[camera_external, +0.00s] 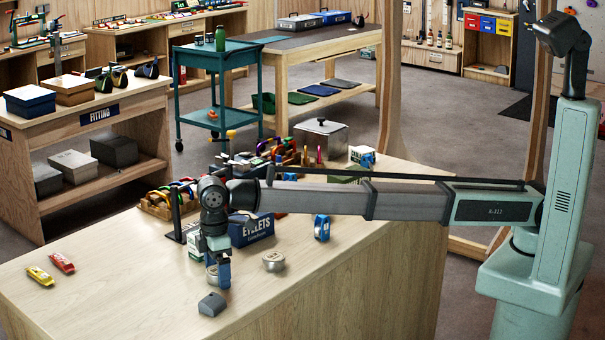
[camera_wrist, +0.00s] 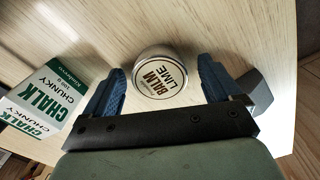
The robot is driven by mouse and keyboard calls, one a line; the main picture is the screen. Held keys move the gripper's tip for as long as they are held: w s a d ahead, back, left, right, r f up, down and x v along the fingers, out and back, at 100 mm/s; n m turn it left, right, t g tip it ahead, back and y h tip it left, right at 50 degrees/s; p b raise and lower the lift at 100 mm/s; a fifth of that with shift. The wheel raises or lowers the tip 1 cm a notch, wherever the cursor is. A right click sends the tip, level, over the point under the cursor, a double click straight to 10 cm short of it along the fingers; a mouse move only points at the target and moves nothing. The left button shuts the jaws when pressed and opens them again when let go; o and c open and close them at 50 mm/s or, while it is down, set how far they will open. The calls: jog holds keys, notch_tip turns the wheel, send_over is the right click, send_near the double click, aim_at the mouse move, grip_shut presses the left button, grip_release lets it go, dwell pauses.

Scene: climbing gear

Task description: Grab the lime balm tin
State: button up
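The lime balm tin (camera_wrist: 160,82) is a small round silver tin with a pale lid reading "BALM LIME" in the wrist view. My gripper (camera_wrist: 162,70) is open, with one blue finger on each side of the tin and a gap on both sides. In the external view my gripper (camera_external: 218,275) points down over the near part of the bench. A tin (camera_external: 211,278) shows partly there, largely hidden by the gripper's finger.
A green and white chalk box (camera_wrist: 45,95) stands left of the fingers in the wrist view. A grey block (camera_external: 212,304) lies near the bench's front edge. Another round tin (camera_external: 273,261) and a blue tape roll (camera_external: 321,228) lie to the right. An eyelets box (camera_external: 252,230) stands behind.

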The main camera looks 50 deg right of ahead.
jog(key=c, duration=1.2)
jog(key=shift+o, duration=0.2)
jog(key=shift+r, duration=0.15)
